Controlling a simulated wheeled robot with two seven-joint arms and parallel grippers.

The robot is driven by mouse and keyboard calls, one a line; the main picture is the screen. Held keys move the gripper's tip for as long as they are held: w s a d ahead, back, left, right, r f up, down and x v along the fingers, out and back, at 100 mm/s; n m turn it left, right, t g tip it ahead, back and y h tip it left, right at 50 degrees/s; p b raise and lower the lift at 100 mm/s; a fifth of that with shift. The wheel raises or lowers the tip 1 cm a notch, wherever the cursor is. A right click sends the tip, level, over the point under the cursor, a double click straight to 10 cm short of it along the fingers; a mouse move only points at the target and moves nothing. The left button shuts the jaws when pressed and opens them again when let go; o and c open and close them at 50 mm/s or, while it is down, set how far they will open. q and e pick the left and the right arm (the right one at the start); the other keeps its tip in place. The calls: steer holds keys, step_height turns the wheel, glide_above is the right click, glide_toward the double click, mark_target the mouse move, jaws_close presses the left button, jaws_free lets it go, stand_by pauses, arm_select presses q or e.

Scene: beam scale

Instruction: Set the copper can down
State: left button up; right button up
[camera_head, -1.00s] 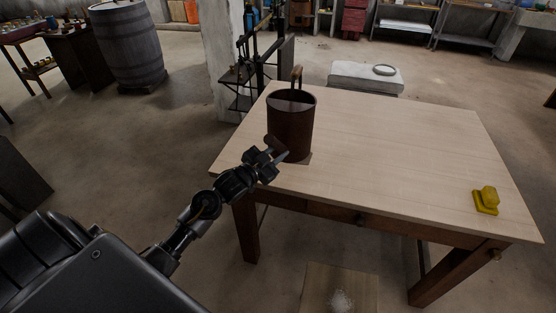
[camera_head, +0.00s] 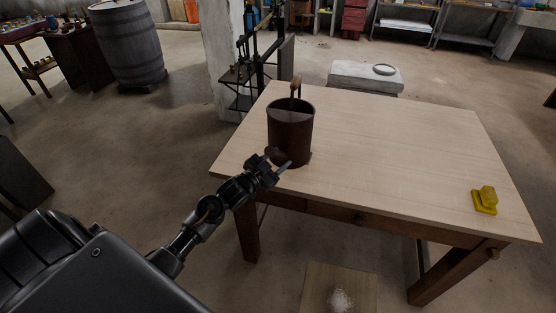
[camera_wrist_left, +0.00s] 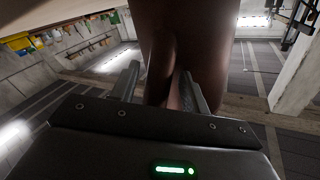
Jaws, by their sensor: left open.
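The copper can (camera_head: 290,135) is a dark reddish-brown, open-topped vessel with an upright bail handle at its rim. It stands upright on the wooden table (camera_head: 400,150), near the left front edge, and appears to rest on the top. My left gripper (camera_head: 277,163) is open at the can's lower front side. In the left wrist view the can (camera_wrist_left: 215,50) fills the upper middle, and its curved side grip (camera_wrist_left: 168,65) lies between the spread fingers (camera_wrist_left: 160,75). Contact with the fingers cannot be told. My right gripper is not in view.
A yellow object (camera_head: 485,201) sits at the table's right front corner. A dark metal stand (camera_head: 250,75) and a concrete pillar (camera_head: 220,60) stand behind the table's left end.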

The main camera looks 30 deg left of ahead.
arm_select(q)
steer(key=shift+s, duration=0.1)
steer(key=s+a+b, duration=0.1)
steer(key=s+a, duration=0.1)
steer(key=s, duration=0.9)
steer(key=shift+s+a, duration=0.2)
steer(key=shift+s, duration=0.1)
